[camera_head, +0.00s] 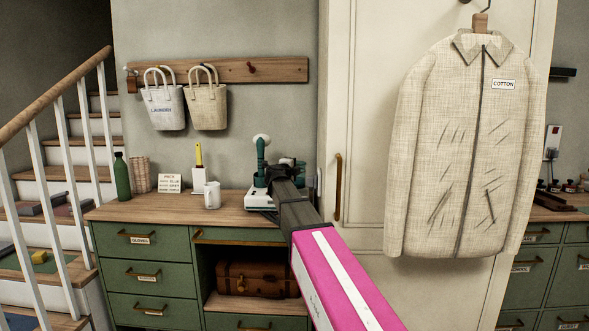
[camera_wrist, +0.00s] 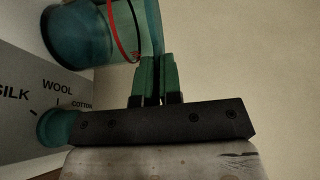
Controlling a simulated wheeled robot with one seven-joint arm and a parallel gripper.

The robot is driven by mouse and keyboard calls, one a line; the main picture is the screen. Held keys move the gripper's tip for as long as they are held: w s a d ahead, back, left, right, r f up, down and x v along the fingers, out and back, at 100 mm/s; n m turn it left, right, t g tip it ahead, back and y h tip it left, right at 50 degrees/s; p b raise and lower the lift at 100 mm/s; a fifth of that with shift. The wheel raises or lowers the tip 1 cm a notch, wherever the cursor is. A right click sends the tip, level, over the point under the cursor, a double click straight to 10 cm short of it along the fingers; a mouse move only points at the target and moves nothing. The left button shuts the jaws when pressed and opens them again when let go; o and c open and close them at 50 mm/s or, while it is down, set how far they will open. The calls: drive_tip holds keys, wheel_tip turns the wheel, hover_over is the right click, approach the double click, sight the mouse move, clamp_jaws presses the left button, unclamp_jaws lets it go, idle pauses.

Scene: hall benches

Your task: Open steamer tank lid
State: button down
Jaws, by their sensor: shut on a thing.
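The garment steamer (camera_head: 258,195) stands on the wooden counter, with a white base and teal upper parts, partly hidden by my arm. In the wrist view its teal, see-through tank (camera_wrist: 82,38) with a red line fills the upper left. A teal strip (camera_wrist: 152,22), seemingly part of the tank lid, runs along the tank's right side toward my fingers. My gripper (camera_wrist: 156,62) is shut on it, its two fingers close together; the exact grip is hard to see. In the head view my gripper (camera_head: 284,168) is at the steamer's right side.
A grey panel (camera_wrist: 45,95) reads SILK, WOOL and COTTON. A white mug (camera_head: 212,195), brush holder (camera_head: 198,180), sign (camera_head: 169,183) and green bottle (camera_head: 122,176) stand left on the counter (camera_head: 140,208). A cotton jacket (camera_head: 465,150) hangs right, before a pale door (camera_head: 360,130).

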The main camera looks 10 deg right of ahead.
drive_tip(key=shift+r, duration=0.15)
drive_tip(key=shift+n+g+y, duration=0.3)
drive_tip(key=shift+g+y, duration=0.1)
drive_tip(key=shift+g, duration=0.2)
drive_tip(key=shift+w+d+r, duration=0.1)
drive_tip(key=shift+w+r, duration=0.1)
drive_tip(key=shift+r, duration=0.55)
drive_tip(key=shift+w+a+r, duration=0.1)
drive_tip(key=shift+w+r, duration=0.1)
drive_tip(key=shift+r, duration=0.5)
drive_tip(key=shift+w+d+r, duration=0.1)
drive_tip(key=shift+w+r, duration=0.1)
drive_tip(key=shift+r, duration=0.55)
drive_tip(key=shift+w+d+r+n+g+y, duration=0.1)
drive_tip(key=shift+w+r+n+g+y, duration=0.2)
drive_tip(key=shift+w+r+g, duration=0.25)
drive_tip(key=shift+w+d+r+n+g+y, duration=0.1)
drive_tip(key=shift+w+r+n+g+y, duration=0.15)
drive_tip(key=shift+r+g, duration=0.5)
drive_tip(key=shift+w+r, duration=0.5)
drive_tip(key=w+d+r+n+g+y, duration=0.1)
drive_tip(key=w+d+r+g+y, duration=0.1)
drive_tip(key=w+g, duration=0.4)
drive_tip(key=w, duration=0.4)
drive_tip(key=shift+w+r, duration=0.15)
drive_tip(key=shift+r, duration=0.05)
